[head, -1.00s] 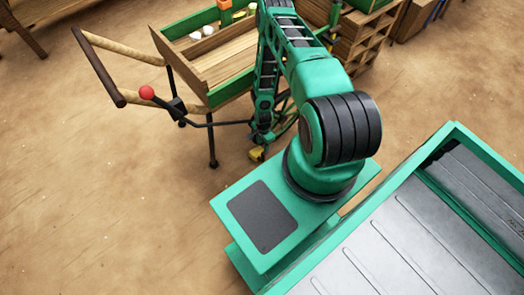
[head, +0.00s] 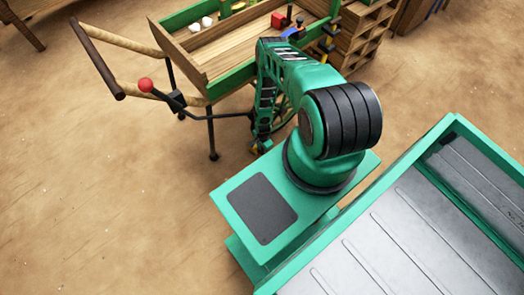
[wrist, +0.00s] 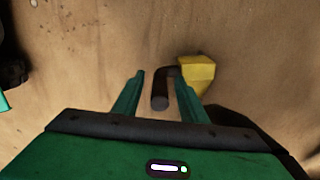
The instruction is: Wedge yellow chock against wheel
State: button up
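The yellow chock (wrist: 197,72) lies on the dirt floor in the wrist view, just ahead of my right fingertip. Its dark, bent handle (wrist: 160,101) reaches back between my fingers. My gripper (wrist: 157,88) is open around the handle, with a gap showing on each side. In the head view only a small bit of the chock (head: 254,150) shows at the foot of my arm. The cart's wheel (head: 287,112) is mostly hidden behind my arm there. A dark curved shape at the lower right of the wrist view may be the wheel or a shadow.
A lever with a red knob (head: 145,85) sticks out left. Stacked crates (head: 362,35) stand behind. The floor at left is clear.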

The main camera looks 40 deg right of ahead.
jog(key=shift+f, duration=0.25)
jog(key=shift+c, duration=0.6)
grip_shut()
jog(key=shift+d, duration=0.2)
jog(key=shift+w+d, duration=0.1)
jog(key=shift+d, duration=2.25)
jog(key=shift+o, duration=0.6)
grip_release()
